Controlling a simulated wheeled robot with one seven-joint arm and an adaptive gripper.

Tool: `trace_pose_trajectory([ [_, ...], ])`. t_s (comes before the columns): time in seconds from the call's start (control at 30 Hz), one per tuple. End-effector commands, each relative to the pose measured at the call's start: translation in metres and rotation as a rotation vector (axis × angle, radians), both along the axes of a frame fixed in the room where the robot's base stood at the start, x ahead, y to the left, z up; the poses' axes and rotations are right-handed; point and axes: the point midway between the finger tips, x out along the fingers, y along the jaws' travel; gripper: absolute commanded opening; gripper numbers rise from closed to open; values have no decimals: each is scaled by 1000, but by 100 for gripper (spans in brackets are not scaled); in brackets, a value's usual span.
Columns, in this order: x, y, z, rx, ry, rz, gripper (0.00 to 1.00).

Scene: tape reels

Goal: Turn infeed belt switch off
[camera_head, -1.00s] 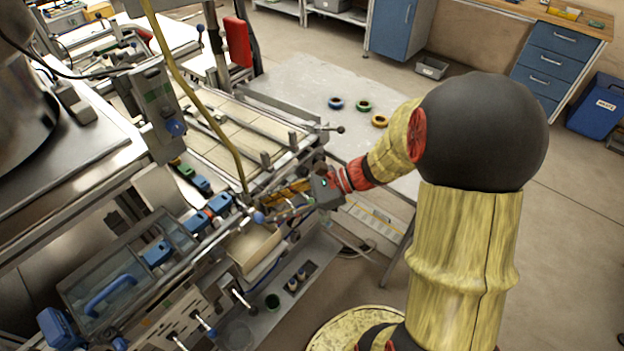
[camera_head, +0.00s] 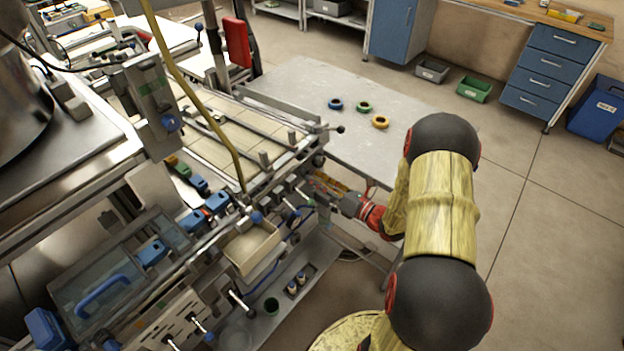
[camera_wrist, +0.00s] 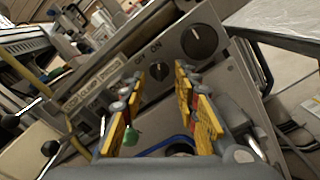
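A small dark rotary switch (camera_wrist: 158,71) sits on a grey panel (camera_wrist: 215,88) in the wrist view, with the words OFF and ON printed above it. Which way its knob points is too small to tell. My gripper (camera_wrist: 159,80) is open, with its yellow fingers spread to the left and right of the switch and nothing held between them. The fingertips point at the panel, and I cannot tell whether they touch it. In the head view my gripper (camera_head: 322,183) is at the machine's right end, and the switch is hidden there.
A larger black dial (camera_wrist: 198,42) is up and right of the switch. A label plate (camera_wrist: 95,84) is to the left. A green knob (camera_wrist: 132,136) shows by the left finger. In the head view, a grey table (camera_head: 300,85) with several coloured reels stands behind my arm.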

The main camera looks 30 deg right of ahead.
Motion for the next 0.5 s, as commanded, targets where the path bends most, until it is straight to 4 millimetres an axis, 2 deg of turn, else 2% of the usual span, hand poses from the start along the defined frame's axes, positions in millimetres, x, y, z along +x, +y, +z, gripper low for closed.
trace_pose_trajectory([
  [0.2,18,7,0,-1,0,1,31],
  [0.5,20,7,0,-1,0,0,31],
])
